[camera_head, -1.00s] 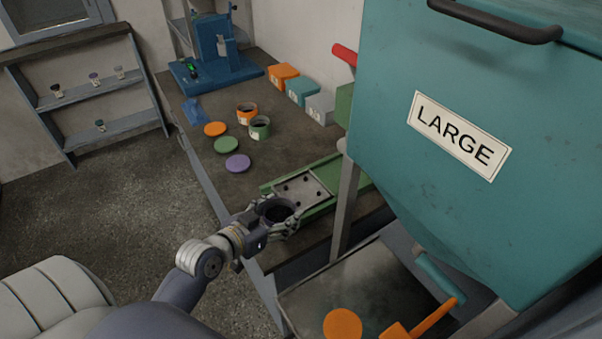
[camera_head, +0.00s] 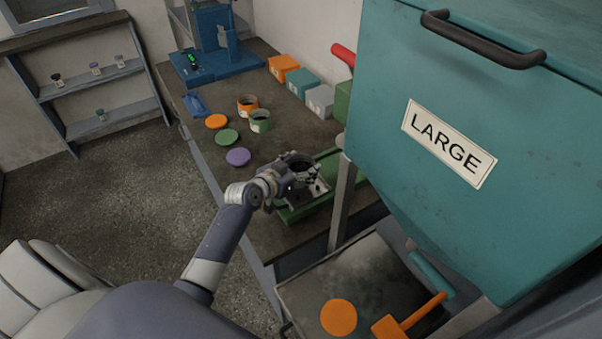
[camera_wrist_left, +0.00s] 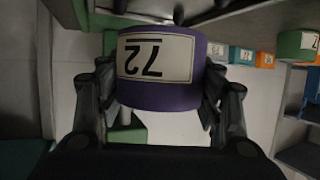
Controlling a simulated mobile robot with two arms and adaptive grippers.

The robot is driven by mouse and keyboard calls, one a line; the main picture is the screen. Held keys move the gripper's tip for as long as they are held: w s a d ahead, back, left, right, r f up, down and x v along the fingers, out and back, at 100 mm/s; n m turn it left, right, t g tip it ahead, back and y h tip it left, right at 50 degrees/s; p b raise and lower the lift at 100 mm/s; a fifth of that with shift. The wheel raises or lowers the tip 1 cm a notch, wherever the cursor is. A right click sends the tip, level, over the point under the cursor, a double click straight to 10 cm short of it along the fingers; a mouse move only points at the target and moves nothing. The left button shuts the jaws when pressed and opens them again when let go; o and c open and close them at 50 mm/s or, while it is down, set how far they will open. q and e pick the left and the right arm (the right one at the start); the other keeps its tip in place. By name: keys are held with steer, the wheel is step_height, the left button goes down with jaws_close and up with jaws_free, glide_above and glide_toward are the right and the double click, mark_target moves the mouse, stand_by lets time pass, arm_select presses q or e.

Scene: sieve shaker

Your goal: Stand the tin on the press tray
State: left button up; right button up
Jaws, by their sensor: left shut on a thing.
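My left gripper (camera_head: 304,172) is shut on the purple tin (camera_head: 299,164), whose dark open top shows between the fingers. In the left wrist view the purple tin (camera_wrist_left: 165,101) has a white "72" label, upside down in that picture, with fingers on both sides. The press tray (camera_head: 318,188) appears to be the grey plate with dark holes on the green rail. The gripper and tin are over its near left part and partly hide it. Whether the tin touches it, I cannot tell. My right gripper is not in view.
The teal "LARGE" hopper (camera_head: 430,90) fills the right side. Orange (camera_head: 247,106) and green (camera_head: 260,122) tins stand on the bench near orange, green and purple (camera_head: 238,157) lids. A blue machine (camera_head: 215,55) stands at the far end. An orange disc (camera_head: 338,317) lies below the hopper.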

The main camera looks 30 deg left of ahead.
arm_select(q)
steer(key=shift+w+f, duration=0.15)
steer(key=shift+f, duration=1.55)
steer(key=shift+f, duration=0.1)
steer(key=shift+f, duration=0.15)
steer(key=o, duration=1.2)
steer(key=shift+r, duration=0.3)
steer(key=shift+s+a, duration=0.1)
steer(key=shift+s, duration=0.4)
steer(key=v, duration=1.1)
steer(key=shift+b, duration=0.3)
